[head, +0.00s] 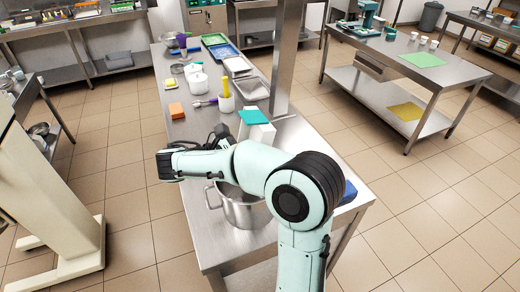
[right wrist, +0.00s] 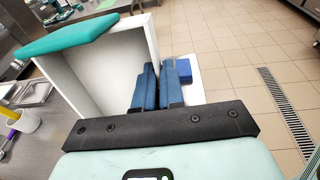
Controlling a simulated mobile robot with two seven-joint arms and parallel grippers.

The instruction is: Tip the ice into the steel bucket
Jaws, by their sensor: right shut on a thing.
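The steel bucket (head: 240,212) stands on the near end of the steel table, partly hidden under my right arm. A white open box with a teal edge piece (head: 262,131) is just behind the arm; it also shows, tilted, in the right wrist view (right wrist: 105,70). Its visible inside is plain pale grey and I make out no ice. My right gripper (right wrist: 160,72) has its two blue fingers close together at the box's right wall, shut on it. In the head view the arm hides the fingers. My left gripper is not in view.
A cup of utensils (head: 226,102) stands beyond the box, with an orange block (head: 176,110), white tubs and trays (head: 215,40) farther along. A blue item (head: 349,191) lies right of the bucket. A steel post (head: 286,60) rises close behind the box.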

